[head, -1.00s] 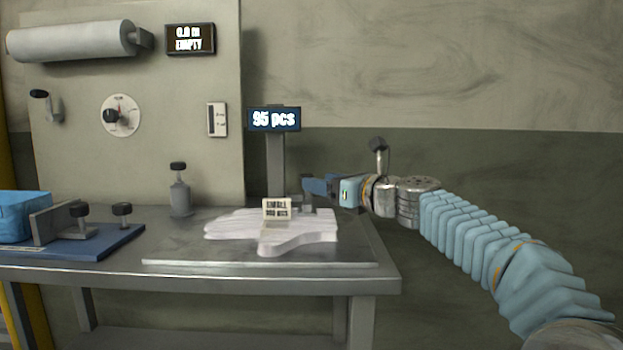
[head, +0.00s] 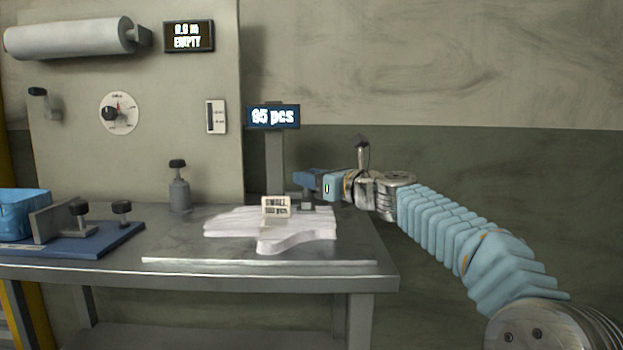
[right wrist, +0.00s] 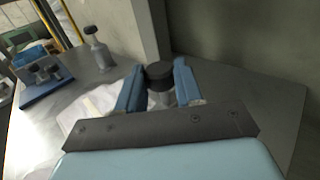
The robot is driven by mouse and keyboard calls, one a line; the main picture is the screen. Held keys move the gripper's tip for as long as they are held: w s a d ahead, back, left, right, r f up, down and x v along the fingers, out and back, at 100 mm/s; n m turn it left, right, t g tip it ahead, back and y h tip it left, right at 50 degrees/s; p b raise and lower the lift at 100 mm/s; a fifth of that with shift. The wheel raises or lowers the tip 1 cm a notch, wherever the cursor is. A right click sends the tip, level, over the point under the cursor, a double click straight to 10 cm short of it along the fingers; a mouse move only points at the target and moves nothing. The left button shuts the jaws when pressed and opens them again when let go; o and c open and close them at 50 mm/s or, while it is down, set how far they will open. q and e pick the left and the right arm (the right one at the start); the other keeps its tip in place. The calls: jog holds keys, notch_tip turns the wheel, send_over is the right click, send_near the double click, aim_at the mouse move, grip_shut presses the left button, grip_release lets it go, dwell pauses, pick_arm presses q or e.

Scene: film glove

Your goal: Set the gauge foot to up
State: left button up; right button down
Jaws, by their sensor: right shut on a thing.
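My right gripper (head: 306,181) reaches in from the right, over the back right of the bench. In the right wrist view, its blue fingers (right wrist: 157,85) stand on either side of a dark round knob (right wrist: 159,73) and are shut on it. The knob sits on a grey post (head: 307,198), which I take to be the gauge foot, beside the stack of white gloves (head: 238,224). The fingers hide the knob in the head view. Whether the foot is up or down I cannot tell. My left gripper is not in view.
A display reading 95 pcs (head: 273,116) stands on a column (head: 275,165) just behind the gripper. A small card (head: 276,207) stands on the gloves. A knobbed grey canister (head: 179,194) and a blue fixture plate (head: 110,240) are further left. The bench's front right is clear.

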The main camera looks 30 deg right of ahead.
notch_tip(320, 180, up, 9)
jog(key=p, duration=0.7)
jog(key=shift+p, duration=0.4)
jog(key=shift+f, duration=0.15)
jog(key=c, duration=0.7)
grip_release()
jog(key=shift+c, duration=0.2)
jog(key=shift+s+f, duration=0.1)
jog(key=b+v, duration=0.2)
jog(key=v, duration=1.1)
jog(key=shift+s+d, duration=0.15)
jog(key=shift+s, duration=0.1)
